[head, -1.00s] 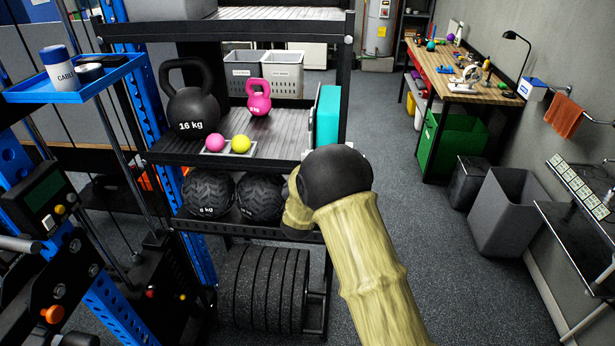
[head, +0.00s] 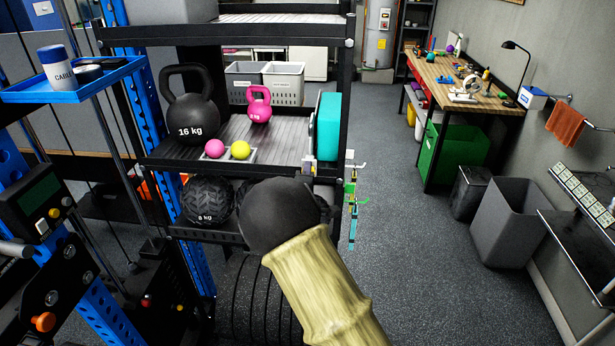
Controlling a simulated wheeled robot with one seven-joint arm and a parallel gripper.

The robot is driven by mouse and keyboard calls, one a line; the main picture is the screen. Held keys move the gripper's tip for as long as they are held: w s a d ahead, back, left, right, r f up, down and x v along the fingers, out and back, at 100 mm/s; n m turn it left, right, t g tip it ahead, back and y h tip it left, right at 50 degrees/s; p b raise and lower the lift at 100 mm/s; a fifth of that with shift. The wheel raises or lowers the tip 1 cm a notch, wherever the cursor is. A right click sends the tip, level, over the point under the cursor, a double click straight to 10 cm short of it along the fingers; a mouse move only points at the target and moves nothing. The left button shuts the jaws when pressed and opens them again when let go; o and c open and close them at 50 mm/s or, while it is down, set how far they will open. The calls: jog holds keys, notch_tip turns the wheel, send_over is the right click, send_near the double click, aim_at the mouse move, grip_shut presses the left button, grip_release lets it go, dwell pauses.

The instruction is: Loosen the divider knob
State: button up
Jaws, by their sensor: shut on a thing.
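My arm, in a yellowish ribbed sleeve with a black rounded joint, reaches up from the bottom of the head view and covers the right part of the lower shelf. My gripper is hidden behind it. A teal upright slab (head: 327,127) stands at the right end of the middle shelf (head: 275,143). Small pale metal parts (head: 308,165) sit by its lower left edge. I cannot tell whether they belong to a divider or its knob; no knob shows clearly.
The middle shelf holds a black 16 kg kettlebell (head: 190,108), a pink kettlebell (head: 259,104) and two small balls. A ball marked 8 kg (head: 208,200) sits below. Coloured clips (head: 351,200) hang at the rack's right side. The floor (head: 410,240) to the right is clear.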

jog(key=n, duration=1)
jog(key=shift+f+n, duration=0.25)
jog(key=shift+n, duration=0.05)
jog(key=o, duration=0.9)
jog(key=shift+o, duration=0.5)
jog(key=shift+r, duration=0.1)
jog(key=shift+s, duration=0.1)
jog(key=s+b, duration=0.5)
jog(key=s, duration=1.2)
jog(key=shift+s+a, duration=0.2)
jog(key=shift+a, duration=0.05)
